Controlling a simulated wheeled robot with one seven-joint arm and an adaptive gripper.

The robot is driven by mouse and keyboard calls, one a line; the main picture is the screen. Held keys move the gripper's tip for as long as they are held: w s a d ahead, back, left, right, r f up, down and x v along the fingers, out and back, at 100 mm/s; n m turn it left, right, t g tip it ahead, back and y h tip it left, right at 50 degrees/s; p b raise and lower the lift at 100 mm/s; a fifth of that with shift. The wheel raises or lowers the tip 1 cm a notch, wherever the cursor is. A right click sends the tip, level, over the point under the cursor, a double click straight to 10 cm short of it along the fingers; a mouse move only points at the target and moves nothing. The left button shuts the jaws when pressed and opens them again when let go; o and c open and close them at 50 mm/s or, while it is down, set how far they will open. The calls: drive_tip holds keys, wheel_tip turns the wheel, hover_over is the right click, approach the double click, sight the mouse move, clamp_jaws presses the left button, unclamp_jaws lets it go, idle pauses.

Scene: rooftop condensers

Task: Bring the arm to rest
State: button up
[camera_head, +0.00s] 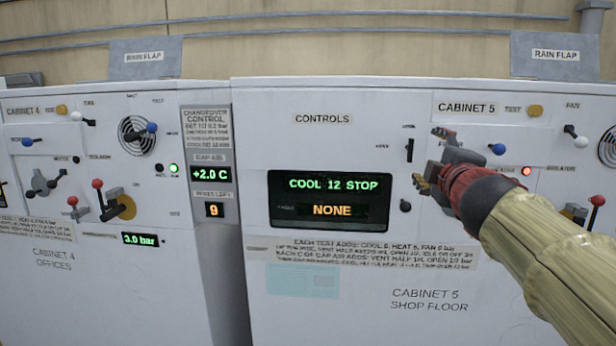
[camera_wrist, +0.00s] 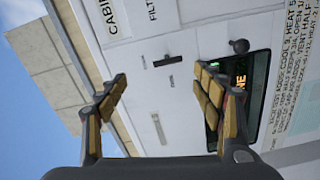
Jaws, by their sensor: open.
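My arm comes in from the right in the head view, with a pale sleeve and a red cuff. My gripper (camera_head: 430,158) is open and empty in front of the cabinet 5 panel (camera_head: 350,140), right of the display and close to a small dark knob (camera_head: 405,206). In the wrist view my gripper (camera_wrist: 165,95) shows its two yellow-padded fingers spread apart, with nothing between them but the white panel behind. The gap between the fingertips and the panel is hard to judge.
The display (camera_head: 332,200) reads "COOL 12 STOP" and "NONE". A slide switch (camera_head: 409,150) stands above the knob. Cabinet 4 (camera_head: 60,255), at left, has levers, a fan and a 3.0 bar readout. A grey control strip (camera_head: 209,150) lies between. Rain flaps (camera_head: 146,58) top both cabinets.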

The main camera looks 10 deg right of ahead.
drive_tip(key=s+d+f+m+g+h, duration=0.15)
drive_tip(key=s+f+m+g, duration=0.3)
drive_tip(key=f, duration=0.55)
drive_tip(key=s+d+f+m+g+h, duration=0.1)
drive_tip(key=s+d+f+m+g, duration=0.25)
drive_tip(key=f+m, duration=0.4)
drive_tip(key=s+a+f+g+y, duration=0.2)
drive_tip(key=s+a+f+y, duration=0.1)
drive_tip(key=s+a+f, duration=0.5)
drive_tip(key=s+a+f+g+y, duration=0.1)
drive_tip(key=s+a+f+y, duration=0.3)
drive_tip(key=s+a+f, duration=0.5)
drive_tip(key=shift+a+f+m+g, duration=0.3)
drive_tip(key=shift+a+f+g, duration=0.1)
drive_tip(key=shift+a+f, duration=1.9)
drive_tip(key=shift+a+r+y, duration=0.25)
drive_tip(key=shift+a+r, duration=0.05)
